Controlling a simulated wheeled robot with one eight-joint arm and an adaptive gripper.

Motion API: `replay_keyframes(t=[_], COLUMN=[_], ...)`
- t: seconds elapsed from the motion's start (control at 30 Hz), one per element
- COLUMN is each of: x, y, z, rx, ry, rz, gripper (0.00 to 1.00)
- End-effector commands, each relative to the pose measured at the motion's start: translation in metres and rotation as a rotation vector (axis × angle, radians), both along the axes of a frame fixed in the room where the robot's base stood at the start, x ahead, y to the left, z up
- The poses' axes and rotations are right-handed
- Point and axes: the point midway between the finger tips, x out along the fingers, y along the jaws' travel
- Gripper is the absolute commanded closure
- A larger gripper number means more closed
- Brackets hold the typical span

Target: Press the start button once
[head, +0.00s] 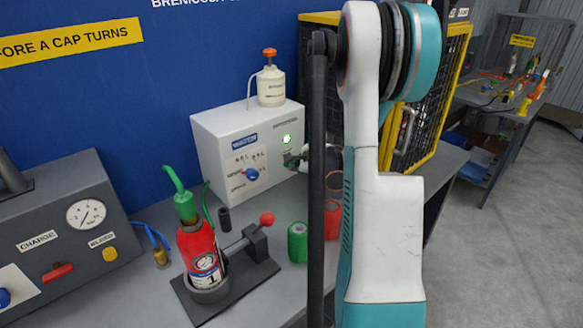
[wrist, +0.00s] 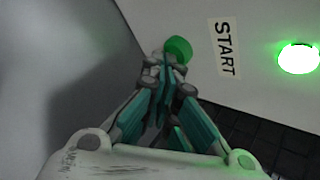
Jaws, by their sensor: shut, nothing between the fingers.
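The green start button (wrist: 179,48) shows in the wrist view on the white panel, beside a label reading START (wrist: 224,48). My gripper (wrist: 166,66) is shut and empty, its fingertips at the button's near edge and partly over it. I cannot tell whether they touch it or press it in. In the head view, my gripper (head: 293,160) is at the front of the white water box (head: 222,150), partly hidden by my arm. A round green lamp (wrist: 298,57) glows on the panel in the wrist view; it also shows in the head view (head: 287,139).
A red extinguisher (head: 198,250) stands in a clamp on the bench. Green (head: 297,242) and red (head: 333,220) cylinders stand near my arm. A grey charge box (head: 62,240) is at left, a white bottle (head: 271,86) tops the water box, and a yellow-framed cage (head: 425,110) is behind.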

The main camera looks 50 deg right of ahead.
Motion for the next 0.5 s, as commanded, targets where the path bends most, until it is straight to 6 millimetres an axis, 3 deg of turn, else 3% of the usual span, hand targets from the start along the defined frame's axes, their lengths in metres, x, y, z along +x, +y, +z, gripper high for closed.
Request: replay_keyframes(t=[0.5], x=[-0.011], y=[0.001], z=[-0.001], rx=[0.001], ry=[0.001], rz=[0.0], gripper=[1.0])
